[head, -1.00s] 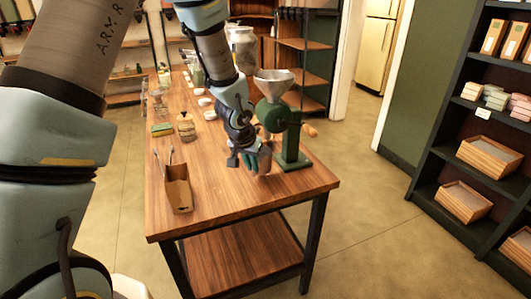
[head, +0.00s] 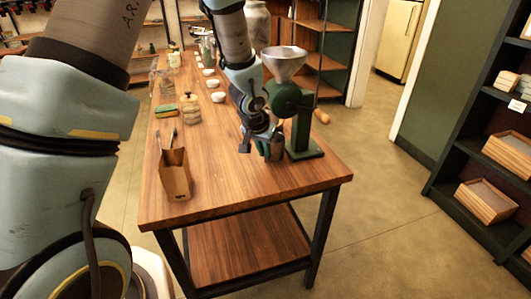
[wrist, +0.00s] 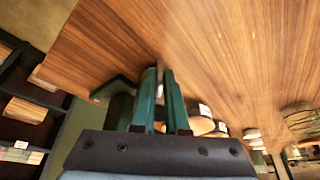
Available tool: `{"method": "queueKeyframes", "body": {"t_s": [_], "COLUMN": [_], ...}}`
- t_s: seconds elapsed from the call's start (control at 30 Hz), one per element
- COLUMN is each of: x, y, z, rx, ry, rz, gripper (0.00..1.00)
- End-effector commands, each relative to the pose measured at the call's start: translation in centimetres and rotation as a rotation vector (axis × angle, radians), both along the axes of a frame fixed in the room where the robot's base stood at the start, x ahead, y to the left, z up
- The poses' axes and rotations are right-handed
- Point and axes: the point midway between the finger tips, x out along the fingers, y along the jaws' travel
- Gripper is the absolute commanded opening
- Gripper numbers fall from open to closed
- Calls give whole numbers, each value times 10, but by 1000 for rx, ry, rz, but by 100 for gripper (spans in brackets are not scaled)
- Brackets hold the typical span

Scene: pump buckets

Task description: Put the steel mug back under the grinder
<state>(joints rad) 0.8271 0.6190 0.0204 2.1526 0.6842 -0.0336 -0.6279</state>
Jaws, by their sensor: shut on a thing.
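The green grinder (head: 291,102) stands upright near the right edge of the wooden table, with a steel funnel (head: 284,64) on top and a flat green base (head: 306,150). My gripper (head: 266,149) is low over the table, just left of the grinder. It is shut on the steel mug (head: 277,149), a small grey shape between my gripper and the grinder's post. In the wrist view my teal fingers (wrist: 161,100) are close together with a thin pale metal piece between them. Most of the mug is hidden. I cannot tell whether it touches the table or base.
A wooden holder (head: 175,178) with thin tools stands at the table's (head: 240,192) front left. Behind it are a jar (head: 190,108), a green sponge (head: 165,111) and white bowls (head: 218,96). The front of the table is clear. Shelves (head: 480,150) stand at the right.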

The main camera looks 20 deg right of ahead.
Motion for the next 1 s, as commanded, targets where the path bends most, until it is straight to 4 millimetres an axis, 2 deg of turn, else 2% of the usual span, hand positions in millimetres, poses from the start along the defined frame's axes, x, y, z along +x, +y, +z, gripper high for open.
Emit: {"method": "queueKeyframes", "body": {"t_s": [0.17,0.2,0.47,0.77,0.87,1.0], "x": [0,0,0,0,-1,-6], "y": [0,0,0,0,2,9], "z": [-4,-4,-3,0,8,31], "rx": [0,0,0,0,-2,-4], "ry": [0,0,0,0,-1,-2], "rz": [0,-1,0,0,2,4], "gripper": [0,13,42,42,42,42]}}
